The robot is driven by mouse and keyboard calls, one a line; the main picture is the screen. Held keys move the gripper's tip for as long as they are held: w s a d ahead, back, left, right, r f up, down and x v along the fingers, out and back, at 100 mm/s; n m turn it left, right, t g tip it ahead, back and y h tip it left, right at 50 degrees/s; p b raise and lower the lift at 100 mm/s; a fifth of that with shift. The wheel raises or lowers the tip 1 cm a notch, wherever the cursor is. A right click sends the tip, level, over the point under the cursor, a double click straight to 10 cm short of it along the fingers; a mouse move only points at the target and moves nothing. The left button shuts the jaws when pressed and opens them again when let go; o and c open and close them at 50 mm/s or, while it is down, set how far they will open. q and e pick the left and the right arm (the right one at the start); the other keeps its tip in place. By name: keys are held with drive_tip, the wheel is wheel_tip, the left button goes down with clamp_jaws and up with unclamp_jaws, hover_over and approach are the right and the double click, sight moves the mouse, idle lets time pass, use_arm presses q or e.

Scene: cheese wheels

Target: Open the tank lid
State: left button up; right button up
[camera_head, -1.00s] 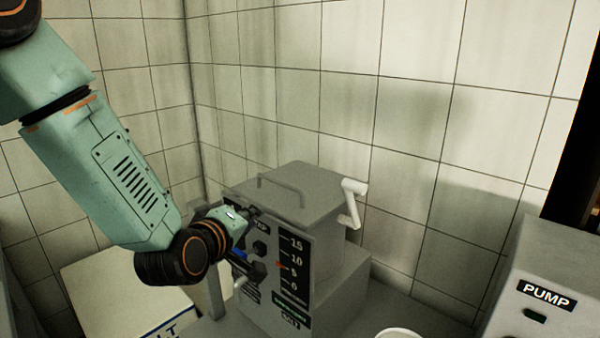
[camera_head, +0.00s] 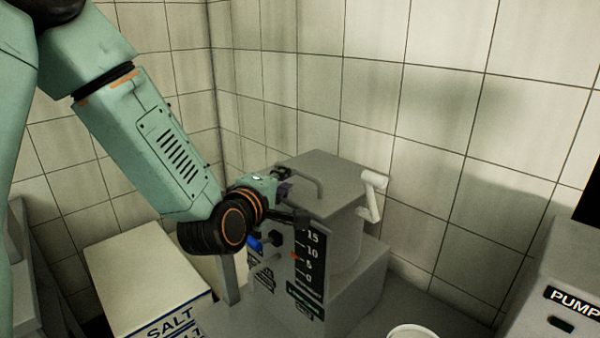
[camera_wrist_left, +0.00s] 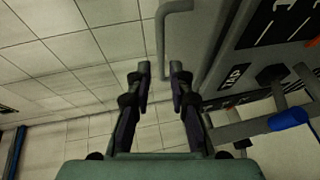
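The grey tank (camera_head: 335,222) stands in the corner, and its flat lid (camera_head: 335,168) is down on it. A bar handle (camera_head: 317,182) rises from the lid. My left gripper (camera_head: 290,194) is at the tank's upper front edge, close to the handle, and my wrist hides part of the front panel. The bent end of the handle (camera_wrist_left: 161,45) lies just beyond the fingertips. My right gripper is not in view.
The tank's front has a blue-handled valve (camera_wrist_left: 288,118) and dark knobs, close to my gripper. A white crank (camera_head: 371,195) sticks out at the tank's right. A SALT box (camera_head: 140,265) is at left, a PUMP box (camera_head: 550,270) at right. Tiled walls stand behind.

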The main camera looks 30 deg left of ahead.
sight(297, 174)
use_arm(q)
drive_tip(key=w, duration=0.2)
drive_tip(key=w+f, duration=0.1)
drive_tip(key=w, duration=0.4)
drive_tip(key=shift+w+a+f, duration=0.2)
drive_tip(key=shift+f, duration=0.1)
drive_tip(key=shift+s+a+r, duration=0.15)
drive_tip(key=shift+w, duration=0.25)
drive_tip(key=shift+w+f, duration=0.2)
drive_tip(key=c, duration=0.3)
drive_tip(key=shift+s, duration=0.15)
clamp_jaws()
